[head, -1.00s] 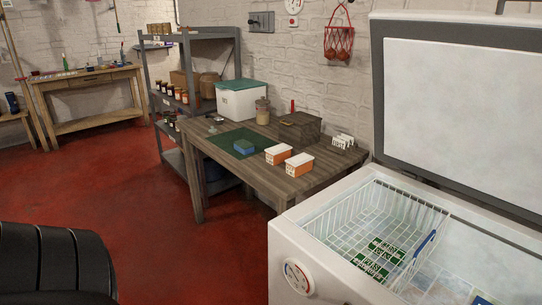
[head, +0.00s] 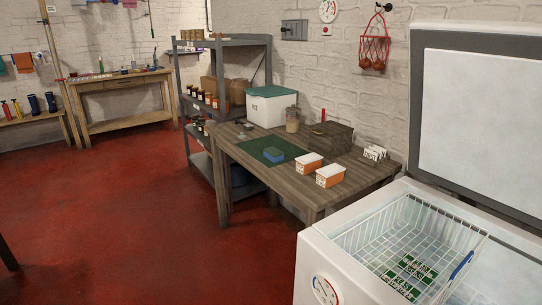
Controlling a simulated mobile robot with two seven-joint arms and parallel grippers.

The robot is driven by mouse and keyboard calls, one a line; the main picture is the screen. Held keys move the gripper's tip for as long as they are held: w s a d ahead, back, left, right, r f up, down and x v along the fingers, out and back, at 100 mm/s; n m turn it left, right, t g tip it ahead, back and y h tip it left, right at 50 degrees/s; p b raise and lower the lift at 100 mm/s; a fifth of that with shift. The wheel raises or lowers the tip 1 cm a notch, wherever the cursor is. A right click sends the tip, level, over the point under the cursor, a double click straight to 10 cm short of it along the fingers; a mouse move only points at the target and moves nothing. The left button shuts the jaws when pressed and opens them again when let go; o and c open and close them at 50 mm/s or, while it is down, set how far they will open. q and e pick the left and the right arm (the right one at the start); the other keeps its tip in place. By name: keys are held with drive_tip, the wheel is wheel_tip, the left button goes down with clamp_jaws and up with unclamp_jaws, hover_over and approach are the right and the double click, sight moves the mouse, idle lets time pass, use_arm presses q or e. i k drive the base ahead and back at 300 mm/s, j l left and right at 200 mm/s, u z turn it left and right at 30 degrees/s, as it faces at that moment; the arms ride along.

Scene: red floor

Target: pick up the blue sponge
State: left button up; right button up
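The blue sponge (head: 274,154) is a small block with a greenish side. It lies on a dark green mat (head: 262,144) on the grey wooden table (head: 240,153) in the middle of the head view. Nothing touches it from above. Neither of my grippers shows in the head view.
Two orange-and-white boxes (head: 309,164) (head: 330,176) sit right of the sponge. A green-lidded white box (head: 271,106), a jar (head: 292,119) and a dark wooden box (head: 331,137) stand behind. An open chest freezer (head: 312,255) stands front right. The red floor (head: 120,215) left of the table is clear.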

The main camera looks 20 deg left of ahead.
sight(272, 154)
drive_tip(key=u, duration=0.5)
drive_tip(key=i+j+u, duration=0.25)
drive_tip(key=i+u, duration=0.25)
drive_tip(key=i+j+u, duration=0.1)
drive_tip(key=i, duration=0.6)
drive_tip(key=i+j+u, duration=0.1)
drive_tip(key=i, duration=0.55)
drive_tip(key=i+j+z, duration=0.1)
drive_tip(key=i+z, duration=0.25)
drive_tip(key=i+j+z, duration=0.15)
drive_tip(key=z, duration=0.2)
drive_tip(key=i+j+z, duration=0.35)
drive_tip(key=k+l, duration=0.05)
drive_tip(key=l, duration=0.05)
